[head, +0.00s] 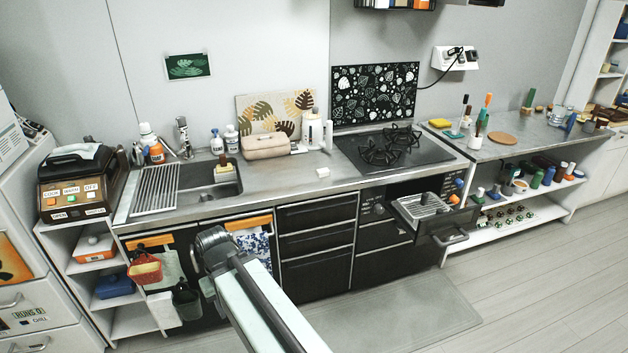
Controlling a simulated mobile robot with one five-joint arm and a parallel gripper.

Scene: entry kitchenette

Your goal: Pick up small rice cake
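A small white block (324,172), which looks like the small rice cake, lies on the grey counter (283,179) left of the stove. It lies in front of a white bottle and apart from other things. My arm reaches up from the bottom middle of the head view. Its end with my gripper (207,284) is in front of the lower cabinets, below and left of the white block and well apart from it. The fingers are hard to make out, so I cannot tell whether they are open or shut.
A beige case (265,146) and bottles stand along the back of the counter. The sink (211,187) with a drying rack is on the left, and the black stove (395,150) on the right. A drawer (433,217) stands open below the stove. The floor in front is clear.

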